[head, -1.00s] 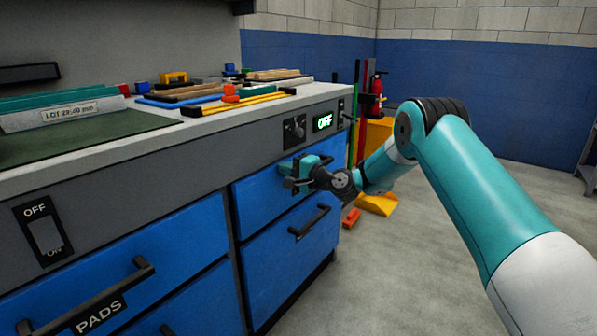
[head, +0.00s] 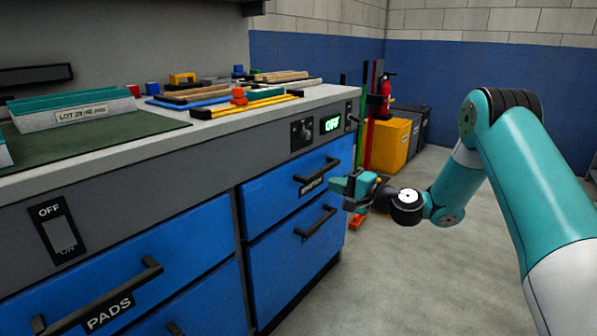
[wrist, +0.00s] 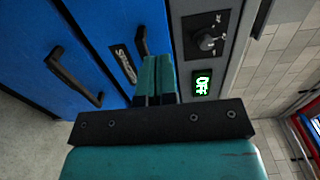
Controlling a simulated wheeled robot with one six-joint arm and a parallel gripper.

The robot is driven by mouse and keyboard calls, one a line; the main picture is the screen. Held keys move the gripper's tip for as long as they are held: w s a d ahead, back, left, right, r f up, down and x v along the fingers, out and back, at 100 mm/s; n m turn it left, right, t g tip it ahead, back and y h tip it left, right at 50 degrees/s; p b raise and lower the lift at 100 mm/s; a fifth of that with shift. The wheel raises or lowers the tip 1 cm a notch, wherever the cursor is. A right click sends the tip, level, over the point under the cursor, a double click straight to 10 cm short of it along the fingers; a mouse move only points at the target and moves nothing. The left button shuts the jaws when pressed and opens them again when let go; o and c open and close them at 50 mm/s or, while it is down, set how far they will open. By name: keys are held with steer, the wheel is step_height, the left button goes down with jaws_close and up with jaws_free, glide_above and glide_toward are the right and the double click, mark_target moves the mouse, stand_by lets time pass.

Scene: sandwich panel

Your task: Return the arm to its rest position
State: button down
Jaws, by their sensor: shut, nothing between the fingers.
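My gripper (head: 340,187) is in front of the right-hand blue drawers in the head view, just right of the upper drawer's handle (head: 317,170). It is apart from the handle and holds nothing. In the wrist view the two teal fingers (wrist: 155,75) are together, with the upper drawer's handle (wrist: 141,42) just beyond them to the left. My arm (head: 520,170) reaches in from the right, bent at the elbow.
The grey worktop (head: 225,122) carries tools and a tray labelled LOT (head: 75,112). A lit OFF display (head: 330,123) and a dark knob (head: 302,134) sit above the drawers. Yellow bin (head: 388,145) and red extinguisher (head: 386,92) stand behind. Floor at right is clear.

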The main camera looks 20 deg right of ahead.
steer(key=s+a+r+n+g+y, duration=0.1)
steer(key=s+a+r+n+g, duration=0.4)
steer(key=a, duration=0.3)
steer(key=s+a+r+n+g, duration=0.2)
steer(key=s+a+n+g, duration=0.2)
steer(key=s+a+n, duration=0.3)
steer(key=s+r+n+g+h, duration=0.1)
steer(key=s+n+g+h, duration=0.55)
steer(key=s, duration=1.95)
step_height(320, 180, up, 33)
steer(key=s+p, duration=0.1)
steer(key=p, duration=3.2)
steer(key=shift+r+t+h, duration=0.15)
steer(key=shift+t+h, duration=0.2)
steer(key=shift+a, duration=0.1)
